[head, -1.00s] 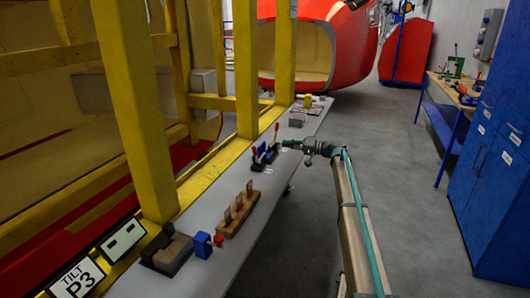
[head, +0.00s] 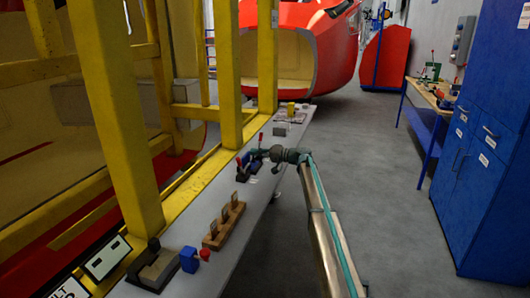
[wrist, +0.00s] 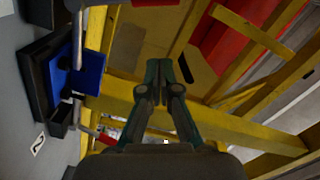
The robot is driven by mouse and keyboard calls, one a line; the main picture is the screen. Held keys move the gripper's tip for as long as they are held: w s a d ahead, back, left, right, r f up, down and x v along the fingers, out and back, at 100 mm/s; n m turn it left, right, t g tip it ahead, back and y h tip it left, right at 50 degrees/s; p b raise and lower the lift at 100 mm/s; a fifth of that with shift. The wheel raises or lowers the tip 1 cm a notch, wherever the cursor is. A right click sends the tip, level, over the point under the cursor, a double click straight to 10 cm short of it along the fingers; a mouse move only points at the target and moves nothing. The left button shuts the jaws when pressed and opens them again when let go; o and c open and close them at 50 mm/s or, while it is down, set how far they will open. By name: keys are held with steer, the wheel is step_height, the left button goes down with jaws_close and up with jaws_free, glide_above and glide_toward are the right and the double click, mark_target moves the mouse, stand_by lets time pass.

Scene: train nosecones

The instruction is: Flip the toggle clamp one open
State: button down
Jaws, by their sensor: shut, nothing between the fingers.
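Two toggle clamps with dark bases, blue parts and red-tipped handles stand side by side on the grey bench in the head view: a nearer one (head: 242,174) and a farther one (head: 257,160), partly behind my gripper. Their numbers are too small to read there. My gripper (head: 252,153) is at the far clamp; contact cannot be told. In the wrist view my gripper (wrist: 160,65) is shut and empty, its fingertips together.
The narrow grey bench (head: 233,262) runs along a yellow frame (head: 117,120), whose posts stand close behind the clamps. A wooden block with upright pieces (head: 223,226) and a blue block (head: 188,259) stand nearer. The floor (head: 350,160) to the right is clear.

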steer(key=s+a, duration=0.1)
steer(key=a+f+p, duration=0.1)
steer(key=s+a+p, duration=0.1)
steer(key=a, duration=0.1)
steer(key=shift+s+a+f, duration=0.1)
steer(key=shift+s+f, duration=0.2)
steer(key=shift+f, duration=0.05)
steer(key=shift+s+f+b, duration=0.1)
steer(key=shift+b, duration=0.3)
